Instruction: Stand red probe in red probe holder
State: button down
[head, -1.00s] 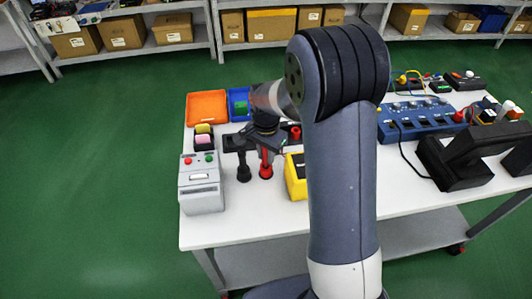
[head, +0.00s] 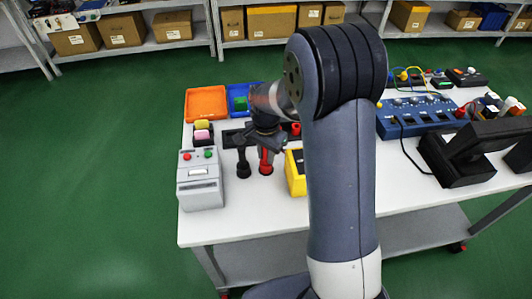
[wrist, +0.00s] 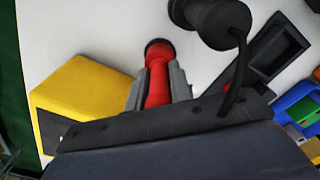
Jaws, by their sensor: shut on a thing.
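The red probe (wrist: 158,85) is between the two grey fingers of my gripper (wrist: 160,90) in the wrist view. My gripper is shut on it. In the head view the red probe (head: 266,160) stands about upright, with my gripper (head: 267,150) around its upper part. Its lower end meets a dark round foot (wrist: 158,46), which looks like the holder. I cannot tell how deep it sits. A black probe with a cable (wrist: 205,18) stands beside it, and it also shows in the head view (head: 243,163).
A yellow instrument (wrist: 80,95) is close beside my gripper. A black tray (wrist: 275,50) lies on the other side. A grey box with buttons (head: 200,182), an orange bin (head: 205,104) and a blue bin (head: 240,90) stand nearby. The white tabletop's front is clear.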

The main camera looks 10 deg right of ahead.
jog(key=c, duration=1.2)
grip_release()
jog(key=shift+r, duration=0.1)
notch_tip(320, 180, up, 11)
jog(key=shift+f, duration=0.2)
notch_tip(320, 180, down, 11)
jog(key=shift+r, duration=0.4)
jog(key=shift+f, duration=0.1)
